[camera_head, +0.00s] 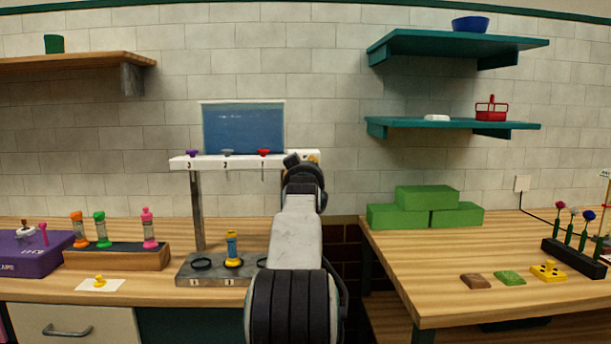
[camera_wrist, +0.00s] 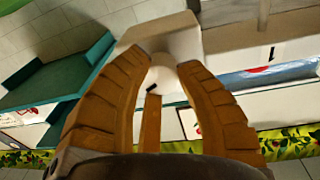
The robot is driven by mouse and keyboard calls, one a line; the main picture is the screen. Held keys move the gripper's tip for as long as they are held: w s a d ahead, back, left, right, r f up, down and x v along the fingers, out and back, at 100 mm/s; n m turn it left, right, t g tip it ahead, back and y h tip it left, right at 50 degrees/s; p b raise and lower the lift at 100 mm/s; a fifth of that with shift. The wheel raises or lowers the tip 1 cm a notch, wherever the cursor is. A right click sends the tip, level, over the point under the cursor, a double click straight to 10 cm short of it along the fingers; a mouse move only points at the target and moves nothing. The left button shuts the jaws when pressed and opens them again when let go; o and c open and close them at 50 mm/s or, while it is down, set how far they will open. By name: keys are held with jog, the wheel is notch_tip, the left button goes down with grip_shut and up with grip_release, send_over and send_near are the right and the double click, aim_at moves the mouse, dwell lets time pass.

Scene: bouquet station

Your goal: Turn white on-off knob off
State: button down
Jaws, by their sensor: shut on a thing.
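The white on-off knob (camera_wrist: 166,82) shows in the wrist view as a round white piece with a small black mark, beside a white block. My gripper (camera_wrist: 160,60) has its two tan fingers closed around it, one on each side. A thin brown strip (camera_wrist: 151,122) lies between the fingers; I cannot tell what it is. In the head view my gripper (camera_head: 311,156) is at the right end of the white rack (camera_head: 215,162); only a bit of tan shows, and my arm hides the knob.
The rack carries purple (camera_head: 192,153), grey (camera_head: 227,153) and red (camera_head: 264,152) funnel-like pieces close to the left of my arm. Teal shelves (camera_head: 450,124) project from the wall at right. Green blocks (camera_head: 397,217) sit on the right table (camera_head: 430,285).

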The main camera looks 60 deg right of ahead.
jog(key=shift+n+b, duration=0.5)
jog(key=shift+n, duration=0.6)
jog(key=shift+w, duration=0.1)
jog(key=c, duration=0.8)
grip_release()
jog(key=v, duration=1.2)
jog(key=shift+f, duration=0.15)
